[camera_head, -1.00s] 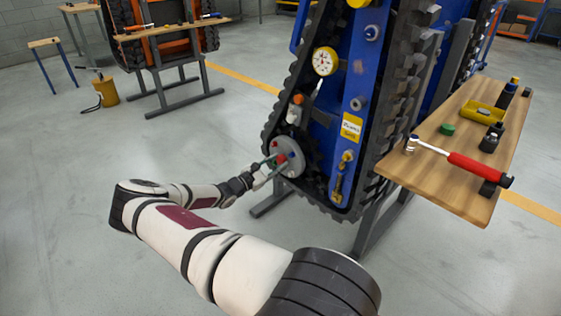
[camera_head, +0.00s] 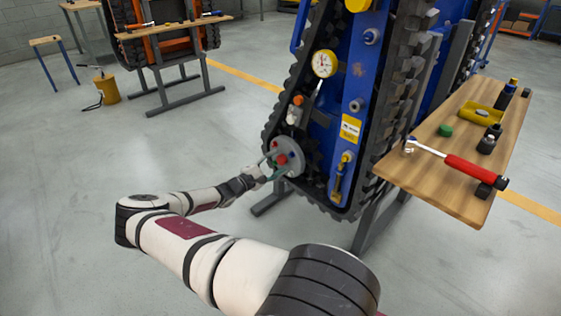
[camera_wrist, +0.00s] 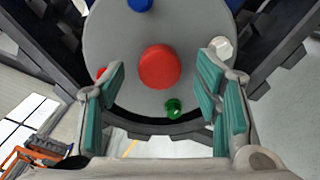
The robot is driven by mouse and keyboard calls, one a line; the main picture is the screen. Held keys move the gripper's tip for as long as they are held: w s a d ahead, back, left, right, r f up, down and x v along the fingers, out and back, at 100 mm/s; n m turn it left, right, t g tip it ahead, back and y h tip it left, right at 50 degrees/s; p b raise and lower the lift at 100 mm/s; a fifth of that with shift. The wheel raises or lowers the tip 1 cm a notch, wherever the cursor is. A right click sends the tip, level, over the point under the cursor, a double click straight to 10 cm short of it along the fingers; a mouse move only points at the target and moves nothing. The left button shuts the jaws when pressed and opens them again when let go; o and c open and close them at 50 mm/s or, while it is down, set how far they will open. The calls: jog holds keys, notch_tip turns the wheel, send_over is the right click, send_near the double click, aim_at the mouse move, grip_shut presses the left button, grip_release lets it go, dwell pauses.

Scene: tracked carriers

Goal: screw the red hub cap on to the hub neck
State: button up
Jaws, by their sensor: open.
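The red hub cap (camera_wrist: 159,66) sits face-on at the middle of the grey round hub plate (camera_wrist: 112,32) in the wrist view. The hub neck is hidden behind the cap, and I cannot tell how far on the cap sits. My gripper (camera_wrist: 160,92) is open, its teal-padded fingers spread to the left and right of the cap, with clear gaps and nothing between them. In the head view my gripper (camera_head: 271,164) is close at the hub plate.
Blue (camera_wrist: 140,4), white (camera_wrist: 222,47) and green (camera_wrist: 173,107) fittings stand on the plate around the cap. A small red one (camera_wrist: 100,73) is partly behind the left finger. Black track surrounds the hub. A wooden bench (camera_head: 410,174) with a red-handled wrench (camera_head: 470,172) stands right.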

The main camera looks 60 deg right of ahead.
jog(key=v, duration=1.1)
jog(key=shift+a, duration=0.3)
jog(key=s+a+r+m+y, duration=0.2)
jog(key=s+a+r+y, duration=0.25)
jog(key=a+r, duration=0.4)
jog(key=s+a+r+m+y, duration=0.25)
jog(key=a+r+y, duration=0.25)
jog(key=a+r, duration=0.35)
jog(key=s+a+r+m+y, duration=0.2)
jog(key=s+a+r+y, duration=0.25)
jog(key=a+r, duration=0.35)
jog(key=s+a+r+n+t+y, duration=0.1)
jog(key=s+a+r+t, duration=0.1)
jog(key=s+a+r, duration=0.3)
jog(key=s+a+r+n+t+y, duration=0.15)
jog(key=s+a, duration=0.25)
jog(key=s, duration=0.4)
jog(key=s+a+r+n+t+y, duration=0.1)
jog(key=s+a+r+t, duration=0.1)
jog(key=s+a+r, duration=0.3)
notch_tip(320, 180, up, 19)
jog(key=t+p, duration=0.3)
jog(key=p, duration=1.5)
jog(key=shift+s+d+f, duration=0.25)
jog(key=shift+s+d, duration=0.05)
jog(key=shift+d, duration=0.05)
